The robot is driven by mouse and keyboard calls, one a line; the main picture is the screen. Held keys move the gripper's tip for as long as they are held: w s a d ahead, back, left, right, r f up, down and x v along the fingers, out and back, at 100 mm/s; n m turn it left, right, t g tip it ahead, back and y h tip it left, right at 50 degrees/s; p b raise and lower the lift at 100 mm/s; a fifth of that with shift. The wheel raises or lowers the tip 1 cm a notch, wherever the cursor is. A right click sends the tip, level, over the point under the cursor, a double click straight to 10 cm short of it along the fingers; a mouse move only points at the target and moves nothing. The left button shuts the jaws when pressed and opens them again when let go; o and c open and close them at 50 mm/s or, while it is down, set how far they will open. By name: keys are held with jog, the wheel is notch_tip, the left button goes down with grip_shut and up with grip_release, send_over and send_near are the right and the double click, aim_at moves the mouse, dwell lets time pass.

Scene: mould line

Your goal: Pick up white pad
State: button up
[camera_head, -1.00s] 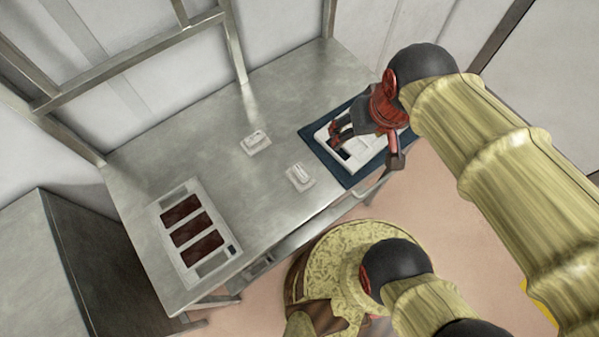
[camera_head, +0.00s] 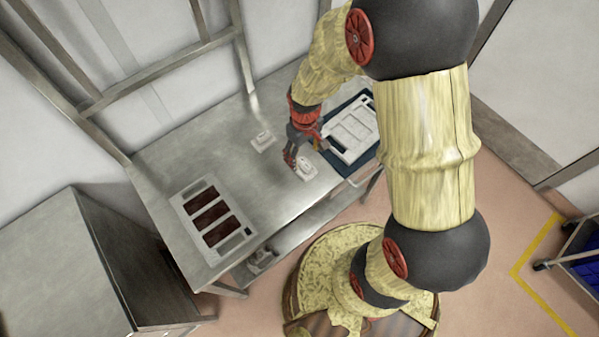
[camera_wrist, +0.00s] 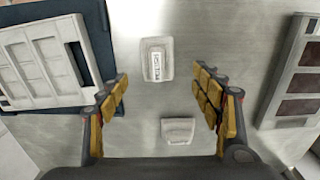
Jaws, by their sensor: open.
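Two small white pads lie on the steel table. One pad (camera_head: 263,141) is farther back, and the other pad (camera_head: 306,171) is nearer the front edge. My gripper (camera_head: 303,153) is above the table, close to the front pad in the picture. In the wrist view my gripper (camera_wrist: 160,88) is open and empty. One pad with a dark-lettered label (camera_wrist: 157,62) shows beyond the fingertips, and another pad (camera_wrist: 178,131) shows between the fingers. Neither pad appears gripped.
A white tray (camera_head: 337,147) with light panels lies on a dark blue mat (camera_head: 343,170) to the right. A white frame (camera_head: 187,208) with dark brown slots lies to the left. A metal rack (camera_head: 165,70) rises behind the table. Bare steel surrounds the pads.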

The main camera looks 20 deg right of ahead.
aim_at(305, 163)
jog(key=shift+w+d+f, duration=0.15)
jog(key=shift+d+f, duration=0.05)
jog(key=shift+f, duration=0.85)
jog(key=shift+a+f, duration=0.1)
jog(key=shift+f, duration=2.6)
jog(key=c, duration=1.1)
jog(key=shift+c, duration=0.7)
